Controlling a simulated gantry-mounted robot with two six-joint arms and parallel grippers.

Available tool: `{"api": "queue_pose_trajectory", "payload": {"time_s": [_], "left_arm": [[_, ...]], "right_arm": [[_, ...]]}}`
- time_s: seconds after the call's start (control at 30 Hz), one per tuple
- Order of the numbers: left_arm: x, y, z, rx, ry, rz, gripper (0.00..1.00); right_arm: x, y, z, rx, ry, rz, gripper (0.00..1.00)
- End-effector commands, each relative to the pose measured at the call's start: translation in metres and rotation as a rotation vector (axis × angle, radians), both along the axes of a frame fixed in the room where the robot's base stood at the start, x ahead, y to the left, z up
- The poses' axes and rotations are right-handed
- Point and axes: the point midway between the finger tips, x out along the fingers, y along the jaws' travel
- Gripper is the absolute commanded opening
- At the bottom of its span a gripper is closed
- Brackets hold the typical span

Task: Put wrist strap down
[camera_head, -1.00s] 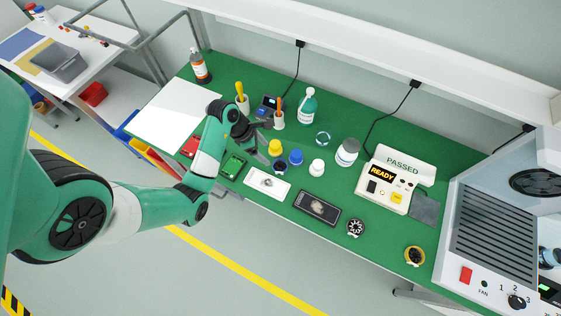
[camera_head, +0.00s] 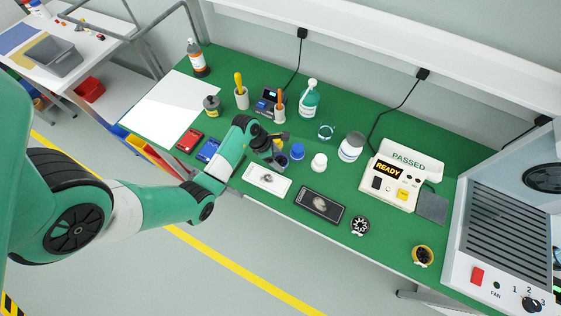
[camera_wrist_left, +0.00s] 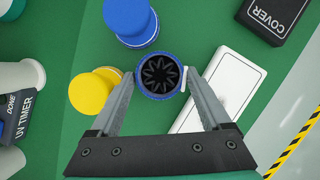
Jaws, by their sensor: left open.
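A round blue-rimmed coil (camera_wrist_left: 158,75) with a dark ribbed middle and a small white tab lies on the green bench; it looks like a wrist strap, but I cannot be sure. My left gripper (camera_wrist_left: 158,98) is open, with one finger on each side of it. In the head view my left gripper (camera_head: 279,152) is low over the bench, and the coil (camera_head: 281,161) is partly covered there. A similar black-and-white coil (camera_head: 359,226) and a yellow-and-black one (camera_head: 422,255) lie near the front edge. My right gripper is out of view.
Close beside the coil stand a blue-capped pot (camera_head: 297,152) and a yellow pot (camera_wrist_left: 90,92). A white box (camera_head: 267,179) and a dark cover box (camera_head: 320,205) lie in front. A white jar (camera_head: 351,147) and a tester (camera_head: 391,184) stand right. A white sheet (camera_head: 170,105) lies left.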

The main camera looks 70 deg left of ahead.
Motion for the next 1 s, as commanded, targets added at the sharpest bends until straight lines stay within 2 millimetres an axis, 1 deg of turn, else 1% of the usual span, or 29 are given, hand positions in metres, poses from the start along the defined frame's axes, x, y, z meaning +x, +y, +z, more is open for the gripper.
{"api": "queue_pose_trajectory", "payload": {"time_s": [0.1, 0.27, 0.4, 0.43, 0.47, 0.5, 0.67, 0.77, 0.87, 1.0], "left_arm": [[0.000, 0.000, 0.001, 0.000, 0.000, 0.000, 0.81], [0.000, 0.000, 0.001, 0.000, 0.000, 0.000, 0.52], [0.000, 0.000, 0.001, 0.000, -0.001, 0.000, 0.27], [0.000, 0.000, 0.001, 0.000, -0.001, 0.000, 0.22], [0.000, 0.000, 0.001, 0.000, -0.001, 0.000, 0.19], [0.000, 0.000, 0.001, 0.000, -0.001, 0.000, 0.10], [0.000, 0.000, 0.002, 0.000, -0.001, -0.001, 0.10], [0.000, 0.000, 0.006, 0.001, -0.001, -0.001, 0.10], [0.000, 0.000, 0.015, 0.001, -0.002, -0.001, 0.10], [0.001, 0.001, 0.040, 0.002, -0.004, -0.001, 0.10]], "right_arm": [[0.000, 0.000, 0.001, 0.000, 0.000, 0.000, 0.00], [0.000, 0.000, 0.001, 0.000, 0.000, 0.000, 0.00], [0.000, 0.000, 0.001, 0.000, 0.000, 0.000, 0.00], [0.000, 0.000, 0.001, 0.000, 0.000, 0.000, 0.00], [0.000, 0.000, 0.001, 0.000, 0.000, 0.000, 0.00], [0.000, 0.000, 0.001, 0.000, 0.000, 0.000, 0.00], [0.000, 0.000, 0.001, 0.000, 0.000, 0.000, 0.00], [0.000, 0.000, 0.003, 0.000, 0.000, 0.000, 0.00], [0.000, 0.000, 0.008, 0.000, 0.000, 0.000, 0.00], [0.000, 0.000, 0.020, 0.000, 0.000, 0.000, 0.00]]}}
